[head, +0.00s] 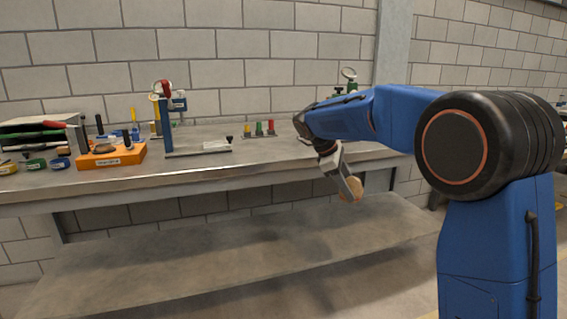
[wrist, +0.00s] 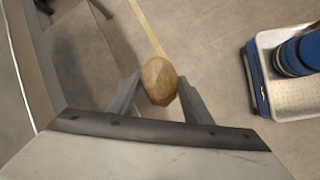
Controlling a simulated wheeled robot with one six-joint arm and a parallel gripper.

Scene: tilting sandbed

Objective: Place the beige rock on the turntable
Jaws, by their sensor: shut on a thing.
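The beige rock (wrist: 159,81) is faceted and rounded, and sits between the two fingers of my gripper (wrist: 157,90) in the wrist view. The fingers press on it from both sides. In the head view the rock (head: 352,188) hangs below the end of my arm, in front of the workbench's front edge and apart from any surface. My gripper (head: 347,180) points downward there. No turntable is plainly recognisable.
The workbench (head: 215,164) has a lower shelf (head: 230,255). A blue upright stand (head: 165,125) is mid-bench, with small coloured pegs (head: 260,128) to its right. The wrist view shows floor below the rock.

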